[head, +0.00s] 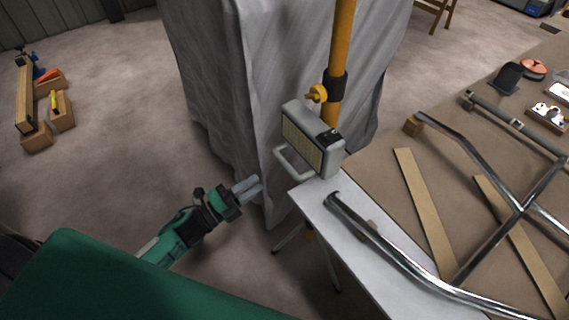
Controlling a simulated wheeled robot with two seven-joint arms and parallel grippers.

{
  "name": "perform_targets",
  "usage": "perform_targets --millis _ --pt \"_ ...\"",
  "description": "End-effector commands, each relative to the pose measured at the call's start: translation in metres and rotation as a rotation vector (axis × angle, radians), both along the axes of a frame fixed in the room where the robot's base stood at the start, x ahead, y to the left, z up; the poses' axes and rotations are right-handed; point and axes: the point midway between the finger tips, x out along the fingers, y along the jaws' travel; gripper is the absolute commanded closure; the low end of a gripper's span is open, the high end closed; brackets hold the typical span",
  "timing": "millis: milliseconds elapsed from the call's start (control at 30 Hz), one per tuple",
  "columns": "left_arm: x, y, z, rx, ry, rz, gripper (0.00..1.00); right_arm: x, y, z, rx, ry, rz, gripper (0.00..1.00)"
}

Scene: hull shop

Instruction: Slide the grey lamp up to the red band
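The grey lamp (329,155) is a boxy work light with a yellowish lit-panel face and a pale looped handle (291,163) at its lower left. It sits on the yellow pole (343,45) by a black clamp collar (335,87) with a yellow knob (317,93). No red band shows on the visible part of the pole, whose top is out of frame. My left gripper (257,183) is left of and below the lamp, apart from the handle. Its two fingers lie close together and hold nothing visible; their gap is unclear. My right gripper is out of view.
A grey draped sheet (225,80) hangs behind the lamp and pole. A white board (340,235) lies below the lamp. On the right, a brown table (400,145) carries bent metal tubing (475,165) and wooden strips (425,205). Open floor (110,140) lies on the left.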

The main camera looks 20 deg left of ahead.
Motion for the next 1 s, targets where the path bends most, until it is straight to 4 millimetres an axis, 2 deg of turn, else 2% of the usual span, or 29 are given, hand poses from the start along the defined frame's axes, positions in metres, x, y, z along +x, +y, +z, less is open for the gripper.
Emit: perform_targets --millis 200,500,700,1000 --pt "0.032 -0.024 0.01 -0.002 -0.001 0.002 0.64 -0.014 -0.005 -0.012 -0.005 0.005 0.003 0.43" --pt "0.071 -0.054 0.018 -0.001 0.001 0.003 0.64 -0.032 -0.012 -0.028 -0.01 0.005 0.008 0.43" --pt "0.084 -0.064 0.02 -0.002 0.004 0.003 0.64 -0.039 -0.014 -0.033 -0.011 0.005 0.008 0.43" --pt "0.087 -0.067 0.019 -0.002 0.004 0.002 0.64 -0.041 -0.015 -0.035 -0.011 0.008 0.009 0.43"
